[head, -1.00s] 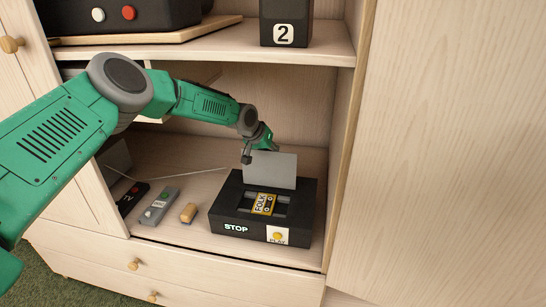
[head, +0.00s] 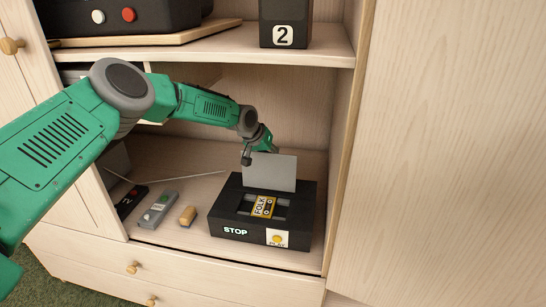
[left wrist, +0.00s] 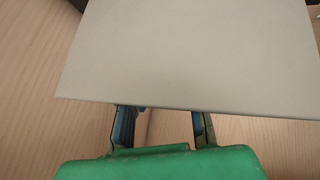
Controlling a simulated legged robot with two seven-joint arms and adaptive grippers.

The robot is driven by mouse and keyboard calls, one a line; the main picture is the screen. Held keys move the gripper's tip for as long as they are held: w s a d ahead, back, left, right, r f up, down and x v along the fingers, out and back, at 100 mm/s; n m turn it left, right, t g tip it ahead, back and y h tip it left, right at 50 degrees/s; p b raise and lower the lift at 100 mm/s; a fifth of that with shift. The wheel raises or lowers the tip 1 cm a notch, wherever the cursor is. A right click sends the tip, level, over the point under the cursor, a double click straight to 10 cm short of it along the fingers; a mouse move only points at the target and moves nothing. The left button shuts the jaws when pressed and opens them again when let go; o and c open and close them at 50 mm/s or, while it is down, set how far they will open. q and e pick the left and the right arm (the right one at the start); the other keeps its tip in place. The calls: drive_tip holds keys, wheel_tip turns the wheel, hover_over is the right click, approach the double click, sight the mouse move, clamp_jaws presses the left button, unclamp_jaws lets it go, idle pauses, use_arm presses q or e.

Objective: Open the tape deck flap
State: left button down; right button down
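The black tape deck (head: 230,216) sits on the cabinet's lower shelf, with STOP lettering and a yellow PLAY button (head: 277,238) on its front. Its grey flap (head: 270,173) stands raised, nearly upright, at the back of the open well. A yellow FOLK cassette (head: 263,206) lies in the well. My left gripper (head: 248,156) is at the flap's upper left edge, partly behind it. In the left wrist view the flap (left wrist: 190,55) covers the fingertips; the fingers (left wrist: 162,125) stand apart with wood showing between them. Contact with the flap cannot be told. My right gripper is out of view.
Left of the deck lie a wooden block (head: 187,216), a grey remote (head: 158,209) and a black remote (head: 131,200). The upper shelf (head: 215,50) runs above my forearm. The cabinet's side wall (head: 341,150) stands close to the deck's right.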

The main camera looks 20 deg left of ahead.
use_arm(q)
drive_tip(key=shift+w+a+r, duration=0.25)
drive_tip(key=shift+a+r, duration=0.15)
drive_tip(key=shift+a, duration=0.1)
drive_tip(key=c, duration=1.4)
unclamp_jaws()
drive_tip(key=shift+s+f, duration=0.15)
drive_tip(key=shift+f, duration=0.1)
